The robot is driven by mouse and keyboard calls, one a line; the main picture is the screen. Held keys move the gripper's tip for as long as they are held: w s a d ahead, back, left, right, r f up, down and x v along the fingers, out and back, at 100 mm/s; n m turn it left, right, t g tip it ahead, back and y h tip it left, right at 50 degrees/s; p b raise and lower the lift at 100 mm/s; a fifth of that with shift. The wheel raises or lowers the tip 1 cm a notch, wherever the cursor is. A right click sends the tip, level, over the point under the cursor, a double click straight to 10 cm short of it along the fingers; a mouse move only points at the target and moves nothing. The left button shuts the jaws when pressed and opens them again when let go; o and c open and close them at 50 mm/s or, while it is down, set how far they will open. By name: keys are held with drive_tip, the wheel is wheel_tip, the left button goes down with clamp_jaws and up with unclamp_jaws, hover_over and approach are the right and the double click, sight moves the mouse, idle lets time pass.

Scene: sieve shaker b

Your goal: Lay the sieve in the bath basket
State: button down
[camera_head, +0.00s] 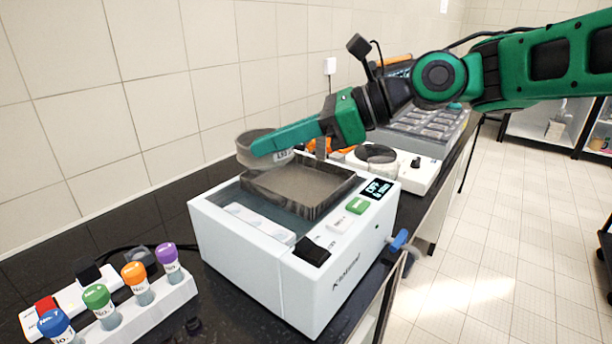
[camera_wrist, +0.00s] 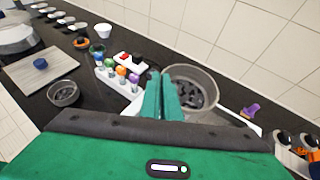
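The sieve (camera_head: 283,156) is a round, grey metal ring with a printed label. My gripper (camera_head: 262,146) is shut on its wall, with the green fingers crossing in front of it in the head view. In the wrist view the fingers (camera_wrist: 162,97) lie close together over the left rim of the sieve (camera_wrist: 205,75); dark shapes show inside it. The sieve is off the bath, behind the far left side of the basket. The bath basket (camera_head: 325,206) is a dark, square, open tray in the white bath (camera_head: 300,290). It looks empty. Part of the sieve is hidden by the fingers.
A rack of tubes with coloured caps (camera_head: 140,315) stands left of the bath. A white device with a round plate (camera_head: 425,170) stands behind it at the right. The tiled wall (camera_head: 150,100) runs close behind the sieve. A blue-handled tap (camera_head: 399,239) sticks out at the bath's right.

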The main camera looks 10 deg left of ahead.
drive_tip(key=w+d+f, duration=0.1)
drive_tip(key=w, duration=0.1)
drive_tip(key=w+d+f, duration=0.2)
drive_tip(key=w, duration=0.1)
drive_tip(key=w+d+f, duration=0.1)
drive_tip(key=w+f, duration=0.1)
drive_tip(key=shift+w+d+f, duration=0.15)
drive_tip(key=shift+d+f, duration=0.1)
drive_tip(key=shift+d, duration=0.05)
wheel_tip(320, 180, down, 4)
drive_tip(key=shift+f, duration=0.1)
drive_tip(key=c, duration=2.1)
unclamp_jaws()
drive_tip(key=shift+o, duration=0.4)
drive_tip(key=v, duration=1.2)
